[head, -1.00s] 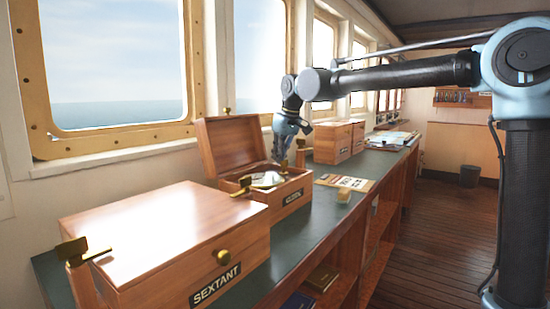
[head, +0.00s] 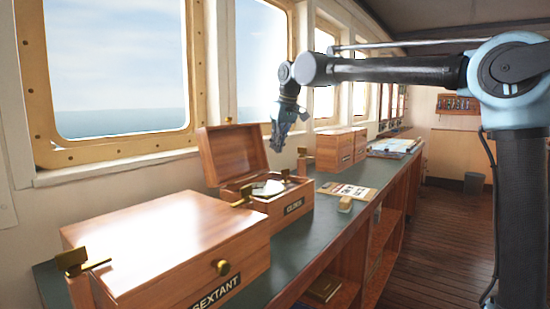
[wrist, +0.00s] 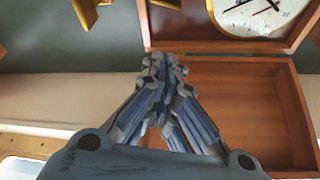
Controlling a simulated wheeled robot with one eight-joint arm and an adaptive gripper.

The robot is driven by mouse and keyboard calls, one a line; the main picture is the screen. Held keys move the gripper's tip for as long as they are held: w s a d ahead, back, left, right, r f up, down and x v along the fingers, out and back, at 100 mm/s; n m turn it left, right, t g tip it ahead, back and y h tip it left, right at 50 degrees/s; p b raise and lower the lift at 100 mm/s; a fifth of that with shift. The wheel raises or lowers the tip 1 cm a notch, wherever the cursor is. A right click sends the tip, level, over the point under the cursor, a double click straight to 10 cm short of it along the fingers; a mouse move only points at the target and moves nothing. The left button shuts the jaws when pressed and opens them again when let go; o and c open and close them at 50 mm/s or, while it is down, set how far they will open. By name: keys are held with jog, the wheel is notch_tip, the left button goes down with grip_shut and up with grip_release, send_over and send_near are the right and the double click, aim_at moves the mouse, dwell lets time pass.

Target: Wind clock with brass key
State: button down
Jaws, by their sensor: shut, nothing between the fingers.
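The clock is a white round dial in an open wooden box (head: 292,203) on the counter. In the wrist view the dial (wrist: 250,14) shows dark hands, and the raised lid (wrist: 250,100) lies below it. My gripper (head: 276,146) hangs above the box, apart from it, with its fingers together and empty; the fingertips also show in the wrist view (wrist: 163,65). A brass piece (head: 243,191) shows at the box's left side, and another (wrist: 86,12) at the top left of the wrist view. I cannot tell whether either is the key.
A closed SEXTANT box (head: 165,245) stands in front, with a brass fitting (head: 72,260) at its left. Closed wooden boxes (head: 335,148) stand farther back. A printed card (head: 346,190) and a small block (head: 345,204) lie on the green counter (head: 325,222). Windows line the left wall.

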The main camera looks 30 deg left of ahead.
jog(key=shift+v, duration=1)
jog(key=c, duration=2)
grip_release()
jog(key=shift+w+d+r, duration=0.1)
jog(key=shift+d+r, duration=0.1)
jog(key=shift+r, duration=0.05)
jog(key=o, duration=0.8)
jog(key=shift+s+d+r, duration=0.2)
jog(key=shift+d+r, duration=0.2)
jog(key=shift+d, duration=0.1)
jog(key=shift+s+d+r, duration=0.2)
jog(key=shift+d+r, duration=0.15)
jog(key=shift+d, duration=0.15)
jog(key=shift+o, duration=0.2)
send_near(285, 175)
jog(key=shift+m, duration=0.3)
jog(key=x, duration=0.7)
jog(key=shift+w+a+f, duration=0.1)
jog(key=shift+w+a, duration=0.1)
jog(key=shift+w, duration=0.2)
jog(key=c, duration=1.1)
